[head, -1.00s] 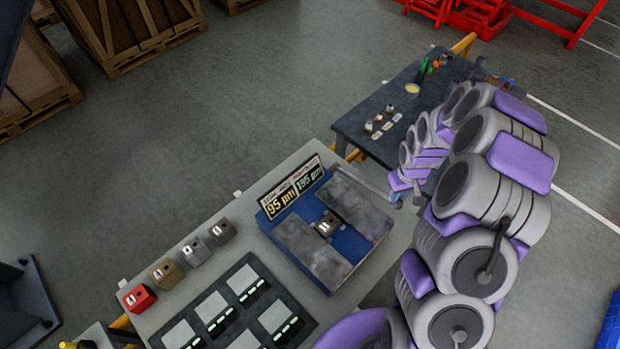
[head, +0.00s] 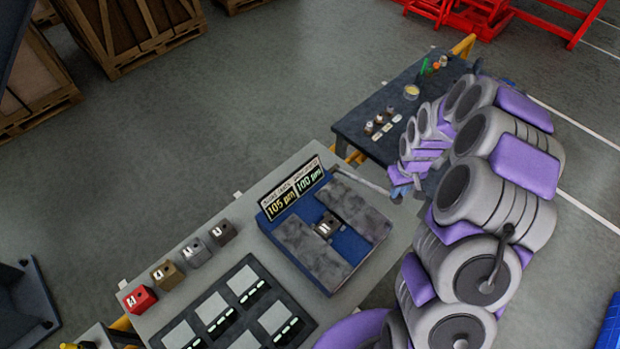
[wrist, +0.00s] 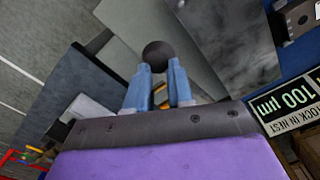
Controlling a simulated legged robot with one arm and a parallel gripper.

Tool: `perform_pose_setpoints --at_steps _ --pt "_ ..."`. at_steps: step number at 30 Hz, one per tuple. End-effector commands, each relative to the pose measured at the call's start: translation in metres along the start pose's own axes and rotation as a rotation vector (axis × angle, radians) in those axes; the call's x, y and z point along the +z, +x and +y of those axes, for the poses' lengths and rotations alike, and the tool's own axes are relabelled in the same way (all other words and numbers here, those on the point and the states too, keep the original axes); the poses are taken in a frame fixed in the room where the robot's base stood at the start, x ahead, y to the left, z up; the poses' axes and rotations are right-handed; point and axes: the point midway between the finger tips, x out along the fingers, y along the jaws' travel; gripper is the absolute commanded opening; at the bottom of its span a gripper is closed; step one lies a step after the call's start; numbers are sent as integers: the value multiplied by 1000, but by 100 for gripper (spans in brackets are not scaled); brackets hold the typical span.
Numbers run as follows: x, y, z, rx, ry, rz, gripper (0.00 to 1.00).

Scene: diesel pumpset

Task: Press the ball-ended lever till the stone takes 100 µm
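The blue lapping fixture (head: 345,245) sits on the bench with grey stone slabs (head: 352,212) and a small dark block (head: 325,228) in its middle. Its display (head: 293,192) reads 105 µm on the left panel and 100 µm on the right; the wrist view shows the 100 µm panel (wrist: 287,104). A grey lever (head: 360,182) reaches from the fixture toward my arm. Its dark ball end (wrist: 158,54) is at my fingertips in the wrist view. My gripper (wrist: 159,66) has two blue fingers apart, a gap between them. Contact with the ball cannot be told.
Red, brown and grey numbered blocks (head: 181,262) stand in a row along the bench's left edge. A dark tray (head: 238,308) with pale squares lies at the front. A dark side table (head: 375,135) with small items stands behind. Wooden crates (head: 125,30) stand far left.

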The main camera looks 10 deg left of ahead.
Motion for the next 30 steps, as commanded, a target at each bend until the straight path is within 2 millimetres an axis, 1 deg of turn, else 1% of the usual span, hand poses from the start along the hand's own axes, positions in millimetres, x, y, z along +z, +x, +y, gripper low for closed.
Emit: perform_pose_setpoints --at_steps 1,21,25,30 --pt "-2 -8 -1 0 -1 1 21" --pt "-18 -89 -10 1 0 1 21" --pt "-20 -96 -11 1 1 2 21" --pt "-20 -96 -11 0 1 0 21"
